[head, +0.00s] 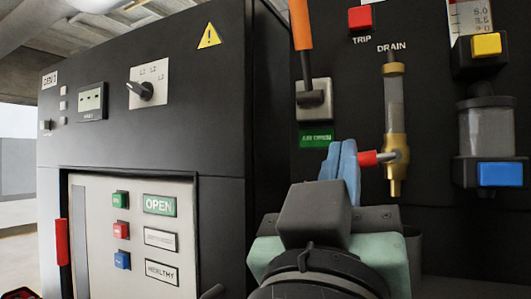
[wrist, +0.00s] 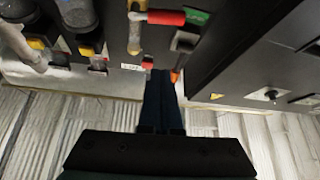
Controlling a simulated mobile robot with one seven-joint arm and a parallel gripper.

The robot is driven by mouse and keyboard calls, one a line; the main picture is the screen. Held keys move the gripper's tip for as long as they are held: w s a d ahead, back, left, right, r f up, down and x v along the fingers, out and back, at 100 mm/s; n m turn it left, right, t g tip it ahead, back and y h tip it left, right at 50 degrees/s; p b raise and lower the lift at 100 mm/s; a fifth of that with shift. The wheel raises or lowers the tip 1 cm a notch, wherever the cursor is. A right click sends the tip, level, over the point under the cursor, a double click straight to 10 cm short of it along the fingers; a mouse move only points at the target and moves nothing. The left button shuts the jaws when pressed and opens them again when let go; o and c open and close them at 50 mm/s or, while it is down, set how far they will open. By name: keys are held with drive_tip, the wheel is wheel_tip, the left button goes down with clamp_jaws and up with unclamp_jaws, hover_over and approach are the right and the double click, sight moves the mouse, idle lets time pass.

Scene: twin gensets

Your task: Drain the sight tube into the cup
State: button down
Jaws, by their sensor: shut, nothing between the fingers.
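The sight tube (head: 393,105) is a clear vertical tube under the DRAIN label on the black panel. Its brass drain valve (head: 396,158) is at the bottom, with a spout pointing down. The valve's red-tipped lever (head: 367,158) sticks out to the left; it also shows in the wrist view (wrist: 165,17). My gripper (head: 343,147) has its blue fingers together and empty, just left of the lever's tip in the head view. I cannot tell whether they touch. A dark grey round shape (head: 414,245) below the spout is partly hidden by my wrist; I cannot tell whether it is the cup.
An orange-handled switch (head: 302,30) is above my fingers, with a green label (head: 317,138) below it. A red TRIP button (head: 360,18) is near the top. A filter bowl with a blue block (head: 499,173) juts out at right. A genset cabinet (head: 150,130) fills the left.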

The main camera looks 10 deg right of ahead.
wheel_tip(320, 180, up, 6)
drive_tip(key=p, duration=0.6)
hover_over(363, 160)
drive_tip(key=a, duration=0.3)
drive_tip(key=shift+s+d+f, duration=0.1)
drive_tip(key=shift+d+f, duration=0.1)
drive_tip(key=shift+f, duration=0.65)
drive_tip(key=shift+s+d+f, duration=0.15)
drive_tip(key=shift+d+f, duration=0.05)
drive_tip(key=shift+f, duration=0.6)
drive_tip(key=shift+s+d+f, duration=0.1)
drive_tip(key=shift+d+f, duration=0.1)
drive_tip(key=shift+f, duration=0.65)
